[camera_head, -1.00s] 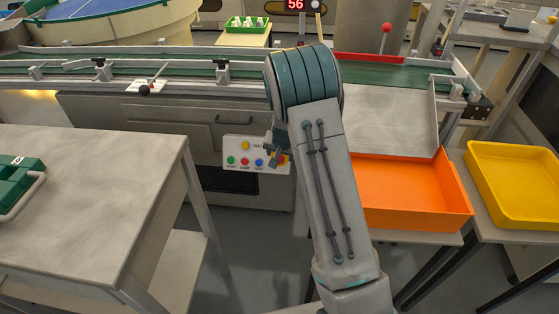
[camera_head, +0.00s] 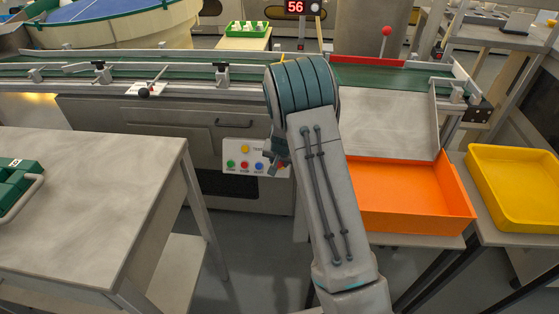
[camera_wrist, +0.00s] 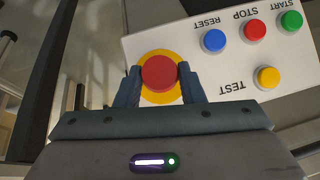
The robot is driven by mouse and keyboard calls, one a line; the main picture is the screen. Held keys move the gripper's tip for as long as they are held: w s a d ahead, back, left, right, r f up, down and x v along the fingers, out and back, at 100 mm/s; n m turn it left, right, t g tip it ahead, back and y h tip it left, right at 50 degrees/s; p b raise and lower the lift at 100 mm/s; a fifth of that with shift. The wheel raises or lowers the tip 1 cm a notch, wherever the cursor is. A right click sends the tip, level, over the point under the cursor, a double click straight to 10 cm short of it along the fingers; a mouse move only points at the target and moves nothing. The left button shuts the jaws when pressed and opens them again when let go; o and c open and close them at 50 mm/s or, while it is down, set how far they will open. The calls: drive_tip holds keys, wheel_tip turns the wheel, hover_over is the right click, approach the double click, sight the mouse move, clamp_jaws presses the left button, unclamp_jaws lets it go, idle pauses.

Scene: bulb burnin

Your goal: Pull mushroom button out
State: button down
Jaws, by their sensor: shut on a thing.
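The red mushroom button (camera_wrist: 159,72) sits on a yellow ring at the end of the white control panel (camera_wrist: 135,45) in the wrist view. My gripper (camera_wrist: 160,82) has one finger on each side of the red cap and is shut on it. In the head view the panel (camera_head: 240,148) is on the front of the conveyor machine. My gripper (camera_head: 277,158) is at its right end there, and my arm and gripper largely hide the mushroom button.
The panel also has a blue RESET button (camera_wrist: 214,41), a red STOP button (camera_wrist: 254,30), a green START button (camera_wrist: 291,21) and a yellow TEST button (camera_wrist: 267,77). An orange tray (camera_head: 410,205) is to the right. A grey table (camera_head: 90,200) stands at left.

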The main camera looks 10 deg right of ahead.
drive_tip(key=shift+s+r, duration=0.2)
drive_tip(key=shift+s, duration=0.1)
drive_tip(key=c, duration=0.9)
unclamp_jaws()
drive_tip(key=shift+c, duration=0.2)
drive_tip(key=p+v, duration=0.3)
drive_tip(key=v, duration=1)
drive_tip(key=shift+s+r+p, duration=0.2)
drive_tip(key=shift+r+p, duration=0.15)
drive_tip(key=shift+p, duration=0.05)
drive_tip(key=s+r+n+p, duration=0.1)
drive_tip(key=s+r+p, duration=0.35)
drive_tip(key=r, duration=0.35)
drive_tip(key=s+a+r+n+g+y+p, duration=0.1)
drive_tip(key=s+r+p, duration=0.2)
drive_tip(key=s+r, duration=0.3)
drive_tip(key=s+r+n+p, duration=0.1)
drive_tip(key=s+r+p, duration=0.25)
drive_tip(key=r, duration=0.55)
drive_tip(key=s+r+n+g+p, duration=0.1)
drive_tip(key=s+r+n+p, duration=0.1)
drive_tip(key=s+r+p, duration=0.8)
drive_tip(key=s+d+r, duration=0.1)
drive_tip(key=s+r, duration=0.2)
drive_tip(key=s, duration=0.3)
drive_tip(key=shift+h, duration=0.4)
